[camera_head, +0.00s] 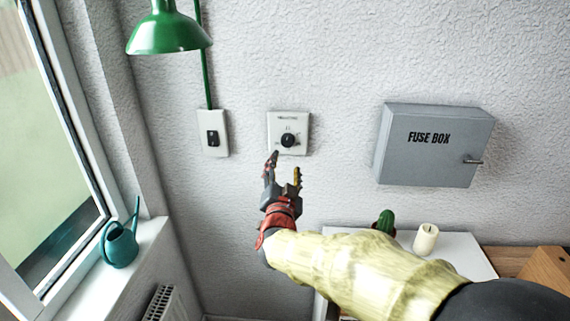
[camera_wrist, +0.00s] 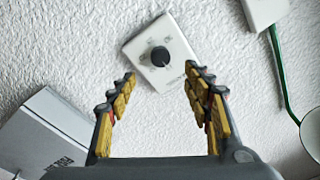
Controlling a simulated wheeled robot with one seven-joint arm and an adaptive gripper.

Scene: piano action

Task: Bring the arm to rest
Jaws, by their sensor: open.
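My gripper (camera_head: 283,172) is open and empty in front of the wall, just below a white plate with a black rotary knob (camera_head: 289,140). In the wrist view my gripper's two fingers (camera_wrist: 160,88) stand apart. The knob (camera_wrist: 160,56) shows beyond and between them, with nothing held. My arm, in a pale yellow sleeve, reaches up from the lower right of the head view. How far the fingertips are from the knob plate is hard to tell.
A switch plate (camera_head: 212,133) is left of the knob, under a green lamp (camera_head: 168,30). A grey fuse box (camera_head: 434,145) hangs to the right. A candle (camera_head: 426,239) and a cactus (camera_head: 385,222) stand below. A teal watering can (camera_head: 121,244) sits on the sill.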

